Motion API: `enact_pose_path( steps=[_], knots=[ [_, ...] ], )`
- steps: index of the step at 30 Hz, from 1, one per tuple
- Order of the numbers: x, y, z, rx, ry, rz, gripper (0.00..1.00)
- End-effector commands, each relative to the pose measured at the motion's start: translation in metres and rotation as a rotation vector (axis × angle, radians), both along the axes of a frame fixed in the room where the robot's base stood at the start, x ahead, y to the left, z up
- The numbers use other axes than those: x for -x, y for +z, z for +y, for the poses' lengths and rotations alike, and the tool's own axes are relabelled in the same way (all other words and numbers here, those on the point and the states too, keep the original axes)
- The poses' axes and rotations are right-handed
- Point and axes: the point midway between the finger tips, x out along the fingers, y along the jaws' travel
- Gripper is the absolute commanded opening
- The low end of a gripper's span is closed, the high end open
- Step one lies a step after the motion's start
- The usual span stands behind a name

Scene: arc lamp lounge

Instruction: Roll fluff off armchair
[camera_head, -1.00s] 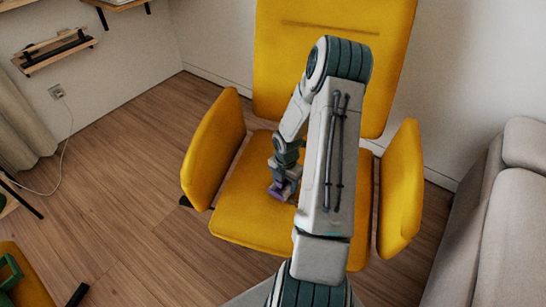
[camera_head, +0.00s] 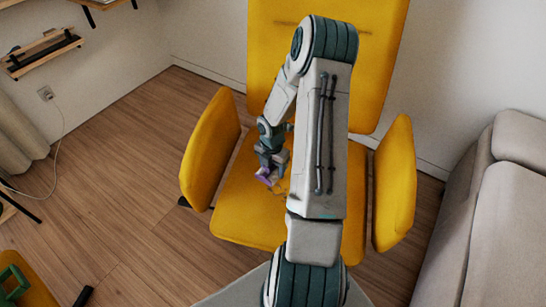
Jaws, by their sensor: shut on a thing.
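The yellow armchair (camera_head: 240,217) stands ahead, with its back, both arm panels and seat in view. My gripper (camera_head: 270,170) is over the left-middle part of the seat. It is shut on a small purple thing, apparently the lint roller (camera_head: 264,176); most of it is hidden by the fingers. It looks slightly above the seat, but I cannot tell the exact gap. Thin brownish strands, apparently fluff (camera_head: 281,190), lie on the seat just right of and below the roller. My arm hides the right part of the seat.
A grey sofa (camera_head: 490,235) stands at the right. A wall shelf (camera_head: 42,54) and a cable from a socket (camera_head: 45,93) are at the left. Another yellow seat with a green thing (camera_head: 14,282) is at bottom left. Wooden floor (camera_head: 125,170) left of the armchair is clear.

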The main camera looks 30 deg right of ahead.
Motion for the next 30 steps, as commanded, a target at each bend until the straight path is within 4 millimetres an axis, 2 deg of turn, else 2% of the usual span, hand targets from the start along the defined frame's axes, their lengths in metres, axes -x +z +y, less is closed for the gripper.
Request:
enact_pose_path(
  steps=[1,7,22,26,30],
  knots=[
    [-0.001,0.01,0.001,0.0,0.003,0.0,0.38],
    [-0.002,0.026,0.005,0.0,0.011,0.0,0.38],
    [-0.004,0.029,0.008,0.001,-0.001,-0.001,0.38],
    [-0.01,0.04,0.014,0.002,-0.105,-0.004,0.38],
    [-0.021,0.062,0.03,0.001,-0.337,-0.005,0.38]
  ],
)
